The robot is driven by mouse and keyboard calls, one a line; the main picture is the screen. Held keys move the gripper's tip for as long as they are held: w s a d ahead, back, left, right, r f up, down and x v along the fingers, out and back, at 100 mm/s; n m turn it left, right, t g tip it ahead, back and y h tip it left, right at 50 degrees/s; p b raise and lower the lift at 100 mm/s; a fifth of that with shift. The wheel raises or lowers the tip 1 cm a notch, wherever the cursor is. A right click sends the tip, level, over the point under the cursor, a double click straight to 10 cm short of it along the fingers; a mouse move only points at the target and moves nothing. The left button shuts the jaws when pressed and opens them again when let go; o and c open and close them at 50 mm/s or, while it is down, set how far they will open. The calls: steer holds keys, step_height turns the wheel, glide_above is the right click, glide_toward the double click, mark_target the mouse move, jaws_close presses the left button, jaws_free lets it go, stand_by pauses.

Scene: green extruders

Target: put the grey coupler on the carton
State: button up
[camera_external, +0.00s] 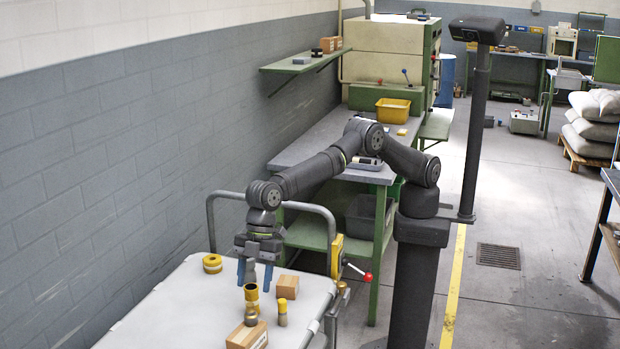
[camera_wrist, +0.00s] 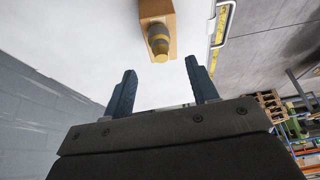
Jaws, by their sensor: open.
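My gripper (camera_external: 256,280) hangs above the white table with its blue fingers spread and pointing down. In the wrist view, nothing shows gripped between the open fingers (camera_wrist: 161,85). A coupler with a grey body and yellow end (camera_wrist: 159,40) shows against the carton (camera_wrist: 150,8), beyond the fingertips. In the external view, a yellow-topped, grey-brown piece (camera_external: 251,302) stands at the near carton (camera_external: 247,338), below the gripper. A small grey part shows between the fingers there; I cannot tell whether it is the coupler or part of the gripper.
A second carton (camera_external: 287,287) and a short yellow-topped fitting (camera_external: 282,313) stand to the right on the white table (camera_external: 180,310). A yellow ring (camera_external: 212,263) lies to the left. A grey rail bounds the table's far side. The table's left front is clear.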

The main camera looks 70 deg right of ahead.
mark_target(249, 305)
steer(key=shift+v, duration=1.7)
steer(key=x, duration=1.2)
steer(key=shift+d, duration=0.1)
steer(key=shift+r, duration=1.5)
